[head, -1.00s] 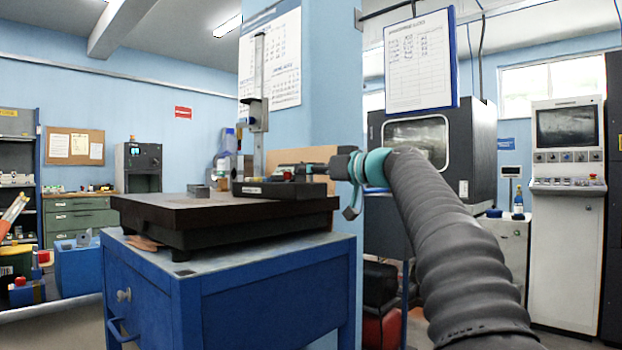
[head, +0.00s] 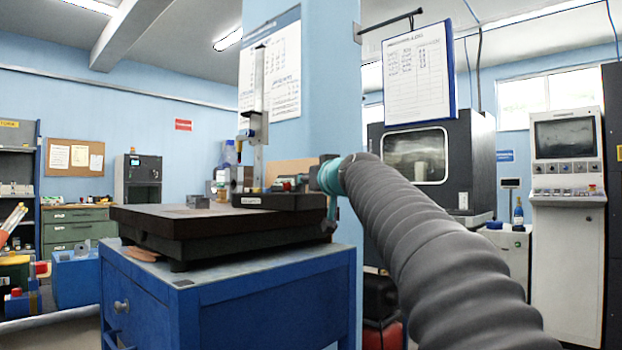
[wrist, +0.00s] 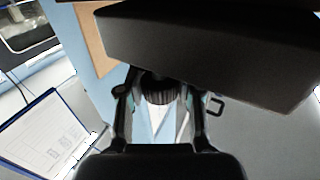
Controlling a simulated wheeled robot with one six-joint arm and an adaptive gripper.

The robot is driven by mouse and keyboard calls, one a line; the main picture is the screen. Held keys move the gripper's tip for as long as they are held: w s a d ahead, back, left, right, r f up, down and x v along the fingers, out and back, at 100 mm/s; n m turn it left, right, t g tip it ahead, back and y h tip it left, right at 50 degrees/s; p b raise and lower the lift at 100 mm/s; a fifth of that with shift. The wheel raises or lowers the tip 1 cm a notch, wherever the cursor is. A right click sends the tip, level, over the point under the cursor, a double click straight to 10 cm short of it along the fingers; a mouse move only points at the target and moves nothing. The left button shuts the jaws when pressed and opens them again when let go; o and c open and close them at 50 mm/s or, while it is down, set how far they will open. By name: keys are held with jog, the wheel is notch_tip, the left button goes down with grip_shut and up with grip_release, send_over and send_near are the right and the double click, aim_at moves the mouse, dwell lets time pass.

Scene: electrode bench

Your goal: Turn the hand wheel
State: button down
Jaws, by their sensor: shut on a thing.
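The hand wheel (wrist: 162,92) shows in the wrist view as a dark, ribbed round part just under the edge of a large dark block (wrist: 205,55). My gripper (wrist: 162,100) has one finger on each side of it and is shut on it. In the head view the wheel is hidden behind my wrist, at the right end of a low black base (head: 280,200) on a dark surface plate (head: 215,219). My arm reaches in there from the right.
The plate stands on a blue cabinet (head: 255,305). A tall upright gauge (head: 259,100) rises behind the black base. A clipboard (head: 419,70) hangs at the right, before a dark machine (head: 475,145). A blue wall column stands close behind the plate.

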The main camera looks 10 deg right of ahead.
jog(key=shift+r, duration=0.1)
dwell(0.3)
jog(key=c, duration=0.7)
grip_release()
jog(key=shift+c, duration=0.2)
jog(key=s+d, duration=0.2)
jog(key=s, duration=0.9)
jog(key=shift+s, duration=0.35)
jog(key=shift+d, duration=0.15)
